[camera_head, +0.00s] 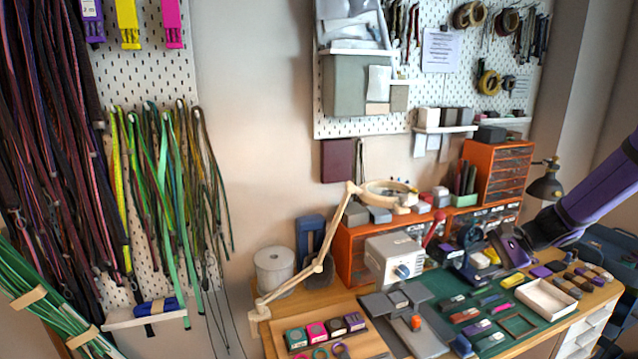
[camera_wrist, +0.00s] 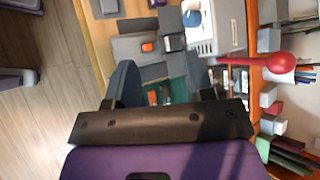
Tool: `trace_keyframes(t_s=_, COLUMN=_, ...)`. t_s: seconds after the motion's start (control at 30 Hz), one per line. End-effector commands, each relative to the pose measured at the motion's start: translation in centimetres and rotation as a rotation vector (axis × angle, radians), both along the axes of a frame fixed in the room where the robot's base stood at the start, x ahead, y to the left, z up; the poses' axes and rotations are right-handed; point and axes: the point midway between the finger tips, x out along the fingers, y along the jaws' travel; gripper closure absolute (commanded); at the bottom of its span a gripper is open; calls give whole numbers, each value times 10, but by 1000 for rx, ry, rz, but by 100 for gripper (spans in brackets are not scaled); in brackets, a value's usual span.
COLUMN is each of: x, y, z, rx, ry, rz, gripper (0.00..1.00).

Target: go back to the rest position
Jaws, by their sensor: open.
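My purple arm comes in from the right in the head view, and my gripper (camera_head: 508,246) hangs over the right part of the workbench. In the wrist view the two dark fingers of my gripper (camera_wrist: 160,76) stand apart with a gap between them. I see nothing held; the green mat and small items show through the gap. The exact height above the bench is hard to tell.
The green mat (camera_head: 535,318) bears many small tools and an open white box (camera_head: 546,299). A white machine (camera_head: 394,258), a jointed lamp arm (camera_head: 318,262) and orange drawers (camera_head: 497,170) stand around it. Hanging cords (camera_head: 165,180) are at left.

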Motion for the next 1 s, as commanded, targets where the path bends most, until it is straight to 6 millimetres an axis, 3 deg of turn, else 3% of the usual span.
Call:
trace_keyframes(t_s=0.43, x=-77, y=57, z=95, rx=-391, ry=-121, rz=333, gripper=51)
trace_keyframes(t_s=1.0, x=-203, y=90, z=188, rx=-821, ry=-334, rz=627, gripper=51)
